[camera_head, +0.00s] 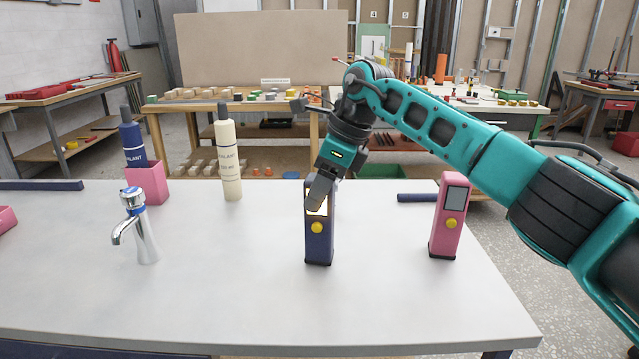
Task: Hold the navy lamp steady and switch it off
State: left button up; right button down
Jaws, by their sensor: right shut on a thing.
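The navy lamp (319,243) stands upright on the pale grey table, near its middle. Its panel shows bright and lit, partly covered by my gripper, and a round yellow button sits below the panel. My right gripper (320,192) comes down from above and is shut on the upper part of the navy lamp. A finger hides part of the lamp's top and panel. My left gripper is not in view.
A pink lamp (449,218) with a grey panel stands to the right on the table (230,290). A chrome tap (143,228), a pink holder (149,180), a cream sealant tube (228,158) and a navy tube (132,140) stand left. The front middle is clear.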

dwell(0.3)
jog(key=shift+f, duration=0.2)
jog(key=c, duration=0.6)
grip_release()
jog(key=shift+f, duration=0.1)
